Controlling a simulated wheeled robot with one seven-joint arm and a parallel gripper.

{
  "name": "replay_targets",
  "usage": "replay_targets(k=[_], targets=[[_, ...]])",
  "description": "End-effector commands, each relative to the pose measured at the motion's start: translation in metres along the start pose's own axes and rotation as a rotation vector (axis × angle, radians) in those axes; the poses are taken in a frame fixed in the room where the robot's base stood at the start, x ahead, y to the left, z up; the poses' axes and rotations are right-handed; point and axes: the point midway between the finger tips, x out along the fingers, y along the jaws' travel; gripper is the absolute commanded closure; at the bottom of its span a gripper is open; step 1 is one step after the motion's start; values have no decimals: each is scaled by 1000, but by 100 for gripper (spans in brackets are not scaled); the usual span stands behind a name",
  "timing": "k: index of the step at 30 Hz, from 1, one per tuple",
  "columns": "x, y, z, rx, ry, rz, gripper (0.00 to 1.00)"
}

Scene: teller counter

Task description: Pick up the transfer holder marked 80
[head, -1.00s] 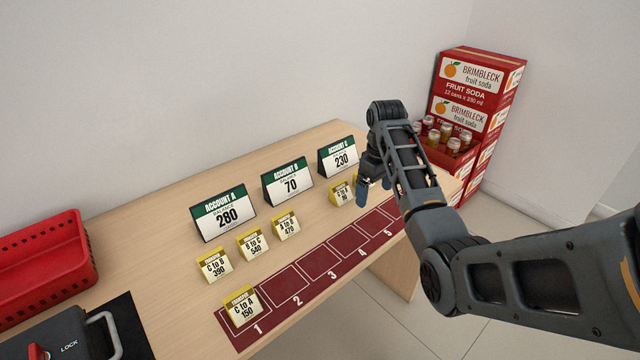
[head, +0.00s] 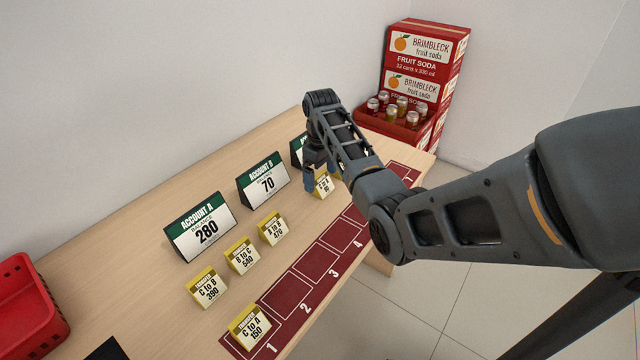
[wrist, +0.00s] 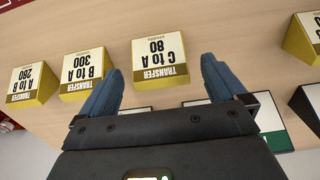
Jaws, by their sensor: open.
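The transfer holder marked C to A 80 (wrist: 160,55) is a yellow wedge with a white label, standing on the counter in the upper middle of the wrist view. In the head view the holder (head: 323,187) shows just below my fingers, partly covered. My gripper (wrist: 162,75) is open, its two blue fingers pointing toward this holder, one on each side of its width. The fingers look empty and the holder seems just beyond their tips. My gripper (head: 321,174) hangs over the counter's far part in the head view.
Holders marked B to A 300 (wrist: 83,75) and A to B 280 (wrist: 31,83) stand close by. Another yellow holder (wrist: 301,40) is at the right edge. Account B sign (head: 264,181) and a red numbered strip (head: 289,294) flank the holder row. Soda boxes (head: 425,85) stand behind.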

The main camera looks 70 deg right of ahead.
Motion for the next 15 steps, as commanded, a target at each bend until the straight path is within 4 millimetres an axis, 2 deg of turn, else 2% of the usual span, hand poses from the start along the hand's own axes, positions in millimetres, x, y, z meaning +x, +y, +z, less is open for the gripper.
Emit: replay_targets(k=[3,6,13,15], targets=[[16,0,0,-1,-1,-1,2],[23,0,0,0,-1,-1,2],[25,0,0,-1,1,0,2],[25,0,0,-1,1,0,7]])
